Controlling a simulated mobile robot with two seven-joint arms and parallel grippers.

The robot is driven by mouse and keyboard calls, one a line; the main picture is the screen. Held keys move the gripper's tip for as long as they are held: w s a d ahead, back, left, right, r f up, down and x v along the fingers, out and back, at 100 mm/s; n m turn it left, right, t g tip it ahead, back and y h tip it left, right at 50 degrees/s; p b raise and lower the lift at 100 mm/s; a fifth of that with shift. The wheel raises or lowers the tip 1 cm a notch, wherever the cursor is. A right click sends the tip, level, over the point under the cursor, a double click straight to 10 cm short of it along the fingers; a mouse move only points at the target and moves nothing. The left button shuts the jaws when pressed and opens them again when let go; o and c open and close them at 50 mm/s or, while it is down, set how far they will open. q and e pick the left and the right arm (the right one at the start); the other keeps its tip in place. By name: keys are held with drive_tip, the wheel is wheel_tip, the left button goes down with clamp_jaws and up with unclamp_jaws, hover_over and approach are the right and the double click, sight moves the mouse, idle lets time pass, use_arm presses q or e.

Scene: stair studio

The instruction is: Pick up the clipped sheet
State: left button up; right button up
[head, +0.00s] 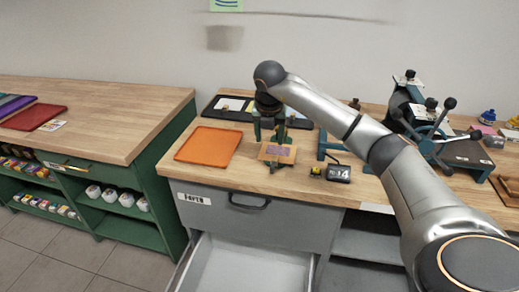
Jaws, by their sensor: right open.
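The sheet that looks like the clipped one is a small tan piece (265,155) with a purple patch, on the wooden bench top. Something small stands at its back edge; I cannot tell whether it is the clip. My right gripper (270,136) points down just over the back of this sheet, its fingers apart. The gripper hides part of what lies behind. I cannot tell whether the fingertips touch the sheet. My left gripper does not show.
An orange tray (208,146) lies left of the sheet. A black tray (237,115) with white pieces is behind. A small dark display box (338,174) and blue-black machine (437,130) stand right. An open drawer (245,266) juts out below.

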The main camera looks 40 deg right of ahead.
drive_tip(key=d+r, duration=0.1)
drive_tip(key=d, duration=0.1)
hover_over(275, 157)
drive_tip(key=s+a, duration=0.1)
drive_tip(key=shift+m+h, duration=0.3)
wheel_tip(275, 157, down, 6)
drive_tip(key=shift+s+f, duration=0.1)
drive_tip(key=shift+f, duration=0.05)
drive_tip(key=shift+a+p+x, duration=0.2)
drive_tip(key=shift+p+x, duration=0.1)
drive_tip(key=shift+x, duration=1.05)
drive_tip(key=shift+a+p+x, duration=0.2)
drive_tip(key=shift+p+x, duration=0.1)
drive_tip(key=shift+x, duration=1)
drive_tip(key=shift+s+f, duration=0.2)
drive_tip(key=shift+c, duration=0.3)
clamp_jaws()
